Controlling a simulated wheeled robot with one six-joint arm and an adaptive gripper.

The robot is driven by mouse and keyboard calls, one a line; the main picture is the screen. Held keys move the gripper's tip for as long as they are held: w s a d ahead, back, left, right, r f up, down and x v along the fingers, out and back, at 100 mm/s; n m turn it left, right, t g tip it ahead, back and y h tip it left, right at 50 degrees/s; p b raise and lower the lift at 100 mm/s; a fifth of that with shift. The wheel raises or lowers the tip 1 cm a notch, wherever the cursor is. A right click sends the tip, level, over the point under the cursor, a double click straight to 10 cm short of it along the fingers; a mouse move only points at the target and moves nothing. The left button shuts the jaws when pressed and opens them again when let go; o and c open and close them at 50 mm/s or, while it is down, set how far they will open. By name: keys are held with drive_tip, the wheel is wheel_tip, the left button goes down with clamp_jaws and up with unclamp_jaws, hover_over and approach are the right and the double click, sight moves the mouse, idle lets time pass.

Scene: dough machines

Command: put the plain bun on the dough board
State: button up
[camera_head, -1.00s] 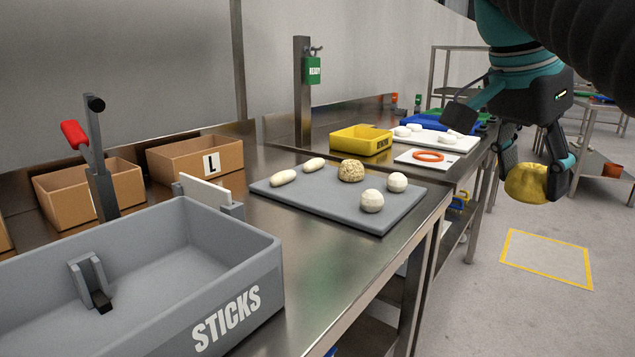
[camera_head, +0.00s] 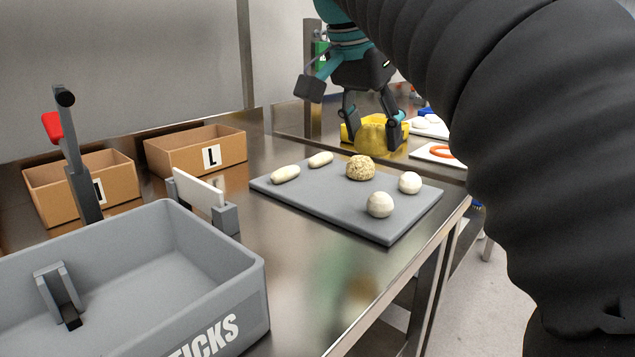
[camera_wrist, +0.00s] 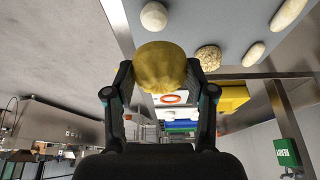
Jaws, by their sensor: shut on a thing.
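My gripper (camera_head: 372,127) is shut on a plain yellow-brown bun (camera_head: 371,138), held in the air. In the head view it shows above and behind the far edge of the grey dough board (camera_head: 318,209), in front of the yellow tray. The bun sits between the fingertips in the wrist view (camera_wrist: 158,68). The board carries two pale long dough pieces (camera_head: 286,174), a seeded round bun (camera_head: 360,167) and two white dough balls (camera_head: 379,205).
A yellow tray (camera_head: 403,133) stands beyond the board. Cardboard boxes (camera_head: 197,151), a red-handled lever (camera_head: 53,127) and a grey STICKS bin (camera_head: 130,290) stand to the left.

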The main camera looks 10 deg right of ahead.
drive_tip(key=d, duration=0.2)
drive_tip(key=shift+w+d+r, duration=0.2)
drive_tip(key=shift+w+d, duration=0.15)
drive_tip(key=shift+d, duration=0.05)
drive_tip(key=shift+w+d, duration=0.15)
drive_tip(key=shift+d, duration=0.05)
hover_over(330, 193)
drive_tip(key=s+a, duration=0.1)
wheel_tip(330, 193, down, 7)
drive_tip(key=shift+a+r, duration=0.1)
drive_tip(key=shift+a, duration=0.05)
drive_tip(key=shift+f+b, duration=0.55)
drive_tip(key=shift+f, duration=1.55)
drive_tip(key=shift+f, duration=0.15)
drive_tip(key=o, duration=1.2)
